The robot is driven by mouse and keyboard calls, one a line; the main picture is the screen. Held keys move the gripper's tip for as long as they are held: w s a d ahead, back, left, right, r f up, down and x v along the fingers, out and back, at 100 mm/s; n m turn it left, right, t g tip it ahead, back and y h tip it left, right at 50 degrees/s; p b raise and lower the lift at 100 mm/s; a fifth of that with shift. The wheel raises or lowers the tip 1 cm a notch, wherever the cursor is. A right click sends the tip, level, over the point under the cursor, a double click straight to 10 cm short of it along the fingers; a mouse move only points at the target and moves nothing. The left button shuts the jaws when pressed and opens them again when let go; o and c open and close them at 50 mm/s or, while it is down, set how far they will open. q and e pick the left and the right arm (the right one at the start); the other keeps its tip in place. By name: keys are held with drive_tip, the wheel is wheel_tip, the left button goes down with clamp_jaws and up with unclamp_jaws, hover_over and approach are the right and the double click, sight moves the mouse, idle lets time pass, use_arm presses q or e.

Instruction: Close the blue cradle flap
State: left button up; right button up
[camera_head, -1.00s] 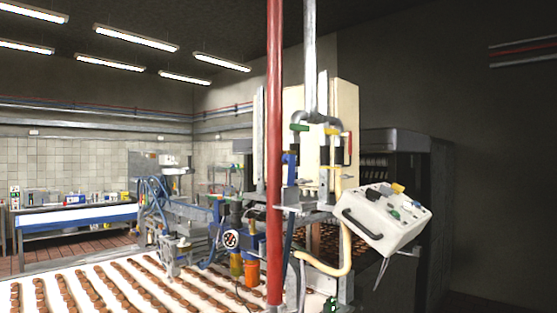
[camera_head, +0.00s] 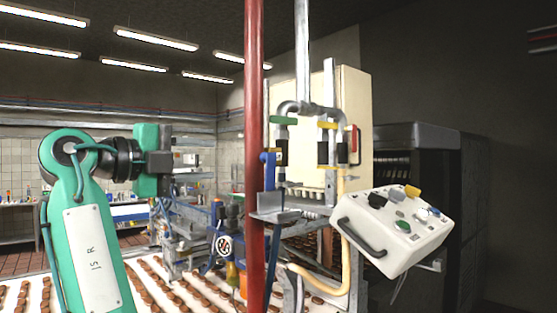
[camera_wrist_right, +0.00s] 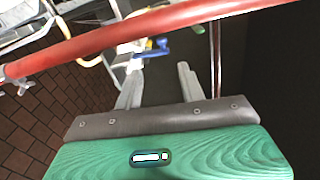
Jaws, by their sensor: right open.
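A small blue part (camera_head: 269,165), which looks like the blue cradle flap, sits on the metal bracket just right of the red pole in the head view. My right gripper (camera_head: 168,161) is on the green arm at the left of the head view, apart from the blue part and left of the pole. In the wrist view its two grey fingers (camera_wrist_right: 160,82) are spread with nothing between them. My left gripper is out of view.
The upright red pole (camera_head: 255,130) stands between my right gripper and the bracket. A white control box (camera_head: 375,240) with a black handle juts out at the right. Below, a white conveyor (camera_head: 178,300) carries rows of brown biscuits. A cream cabinet (camera_head: 352,95) stands behind.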

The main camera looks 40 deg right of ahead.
drive_tip(key=p, duration=0.3)
approach(260, 158)
drive_tip(key=d, duration=0.4)
drive_tip(key=shift+d+r, duration=0.1)
drive_tip(key=shift+r, duration=0.1)
drive_tip(key=d+p, duration=0.1)
drive_tip(key=d, duration=0.2)
drive_tip(key=shift+w+d+p, duration=0.15)
drive_tip(key=shift+p, duration=0.2)
drive_tip(key=shift+d, duration=0.3)
drive_tip(key=shift+d+f, duration=0.15)
drive_tip(key=shift+d, duration=0.15)
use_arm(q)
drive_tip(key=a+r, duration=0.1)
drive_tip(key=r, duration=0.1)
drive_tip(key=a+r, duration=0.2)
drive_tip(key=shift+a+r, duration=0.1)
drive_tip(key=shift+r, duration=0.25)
use_arm(e)
drive_tip(key=shift+a, duration=0.1)
clamp_jaws()
